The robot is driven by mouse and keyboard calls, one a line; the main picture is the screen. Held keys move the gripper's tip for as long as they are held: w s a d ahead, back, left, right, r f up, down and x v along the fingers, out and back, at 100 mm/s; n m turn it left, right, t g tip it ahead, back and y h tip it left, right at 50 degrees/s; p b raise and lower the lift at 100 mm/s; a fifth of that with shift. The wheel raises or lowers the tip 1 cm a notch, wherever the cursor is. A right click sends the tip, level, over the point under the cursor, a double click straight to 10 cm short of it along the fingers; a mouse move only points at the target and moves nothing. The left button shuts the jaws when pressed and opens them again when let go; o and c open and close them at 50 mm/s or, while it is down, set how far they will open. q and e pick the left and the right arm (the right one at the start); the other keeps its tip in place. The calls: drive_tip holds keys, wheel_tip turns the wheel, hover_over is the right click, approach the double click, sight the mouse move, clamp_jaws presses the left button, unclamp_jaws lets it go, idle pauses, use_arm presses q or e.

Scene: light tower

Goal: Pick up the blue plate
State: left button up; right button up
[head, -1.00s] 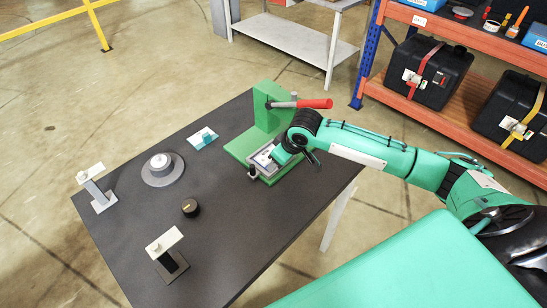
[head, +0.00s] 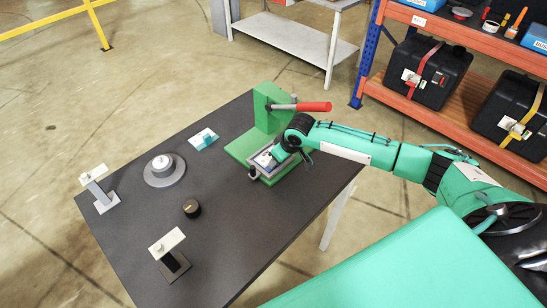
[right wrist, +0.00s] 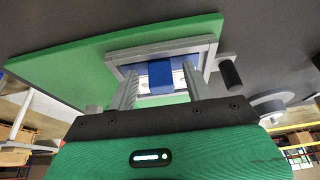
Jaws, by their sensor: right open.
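A blue piece (right wrist: 160,75), which looks like the blue plate, lies in a grey rectangular frame (right wrist: 205,48) on the green base (right wrist: 60,65) of a press. My right gripper (right wrist: 160,85) is open, with one finger on each side of the blue piece; I cannot tell whether they touch it. In the head view my right gripper (head: 270,157) is over the frame and hides most of the blue piece. My left gripper is not in view.
The green press (head: 268,105) with a red-handled lever (head: 313,106) rises behind the frame. On the dark table (head: 235,220) are a white-and-teal piece (head: 203,139), a round grey fixture (head: 164,169), a black knob (head: 191,208) and two stands. The table's front is clear.

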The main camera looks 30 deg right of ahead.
drive_tip(key=shift+c, duration=0.4)
clamp_jaws()
drive_tip(key=shift+r, duration=0.15)
drive_tip(key=shift+r+b, duration=0.6)
drive_tip(key=s+d+b, duration=0.1)
drive_tip(key=s, duration=0.4)
drive_tip(key=s+d+b, duration=0.1)
drive_tip(key=s+d, duration=0.1)
drive_tip(key=s, duration=0.3)
drive_tip(key=s+d+b, duration=0.1)
drive_tip(key=s+d, duration=0.1)
drive_tip(key=s, duration=0.3)
drive_tip(key=shift+s+d+b, duration=0.2)
drive_tip(key=shift+b, duration=0.1)
drive_tip(key=shift+s+d, duration=0.25)
drive_tip(key=shift+s, duration=0.55)
drive_tip(key=shift+a, duration=0.1)
